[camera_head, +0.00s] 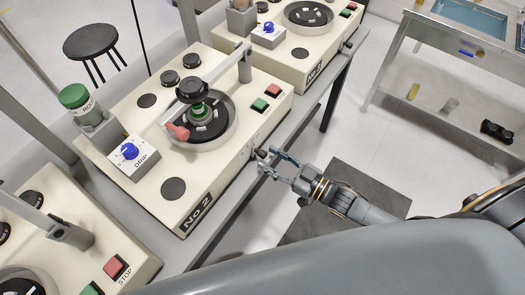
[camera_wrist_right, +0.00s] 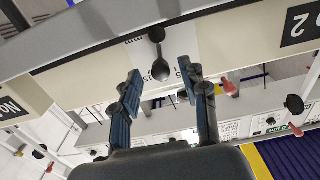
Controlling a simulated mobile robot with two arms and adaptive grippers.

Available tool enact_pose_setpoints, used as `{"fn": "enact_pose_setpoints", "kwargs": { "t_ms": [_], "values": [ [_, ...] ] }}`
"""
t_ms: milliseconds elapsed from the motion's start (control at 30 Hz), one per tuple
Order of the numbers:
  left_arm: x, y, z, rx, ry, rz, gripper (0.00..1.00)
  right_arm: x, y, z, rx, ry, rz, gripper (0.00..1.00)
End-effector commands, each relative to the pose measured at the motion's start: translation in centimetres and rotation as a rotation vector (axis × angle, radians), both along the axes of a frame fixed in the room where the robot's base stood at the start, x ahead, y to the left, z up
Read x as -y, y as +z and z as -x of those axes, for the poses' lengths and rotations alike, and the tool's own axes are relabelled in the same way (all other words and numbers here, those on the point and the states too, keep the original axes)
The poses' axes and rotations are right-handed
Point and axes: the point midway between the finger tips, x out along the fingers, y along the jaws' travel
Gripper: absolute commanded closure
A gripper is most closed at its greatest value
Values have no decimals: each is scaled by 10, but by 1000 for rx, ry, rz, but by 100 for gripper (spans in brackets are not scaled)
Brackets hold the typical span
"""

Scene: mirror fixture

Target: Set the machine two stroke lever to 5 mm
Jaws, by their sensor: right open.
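Machine two (camera_head: 225,160) is the cream machine in the middle of the head view, with a "NO 2" label on its front. Its lever (camera_head: 261,153) is a small dark knob on the front side, right of the label. In the right wrist view the lever (camera_wrist_right: 158,68) is a black stem with a round knob in front of a white, partly hidden scale plate. My right gripper (camera_head: 268,160) is open at the lever. In the wrist view its fingertips (camera_wrist_right: 160,82) lie either side of the knob, with gaps visible; contact cannot be told. The lever's setting is unreadable. My left gripper is not in view.
Similar machines stand at the lower left (camera_head: 75,245) and top (camera_head: 300,45) of the same bench. Machine two carries a blue-knob box (camera_head: 135,155), a round plate and red and green buttons. A dark mat (camera_head: 345,200) lies on the floor; a steel table (camera_head: 450,40) stands at upper right.

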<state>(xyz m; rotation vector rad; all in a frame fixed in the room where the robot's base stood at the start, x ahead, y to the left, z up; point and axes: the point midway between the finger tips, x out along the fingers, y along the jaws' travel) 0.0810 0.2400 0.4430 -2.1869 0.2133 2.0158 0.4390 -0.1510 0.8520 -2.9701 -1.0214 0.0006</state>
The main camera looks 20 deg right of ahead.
Motion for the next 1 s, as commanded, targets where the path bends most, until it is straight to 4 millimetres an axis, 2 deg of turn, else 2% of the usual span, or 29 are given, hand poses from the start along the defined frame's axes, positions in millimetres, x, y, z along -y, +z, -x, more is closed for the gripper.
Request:
{"fn": "enact_pose_setpoints", "kwargs": {
  "t_ms": [100,233,567,600,633,800,1000],
  "values": [
    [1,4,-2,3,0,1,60,-11,2,-15,2,0,0,56],
    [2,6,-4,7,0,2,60,-18,1,-23,0,0,0,56],
    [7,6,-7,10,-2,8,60,-21,0,-26,-1,0,1,56],
    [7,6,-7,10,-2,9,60,-21,0,-26,-1,0,1,58],
    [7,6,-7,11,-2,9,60,-21,0,-26,-1,0,1,64],
    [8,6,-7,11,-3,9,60,-21,0,-26,-1,0,1,99],
    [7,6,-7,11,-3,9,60,-21,0,-26,0,0,0,100]
  ]
}}
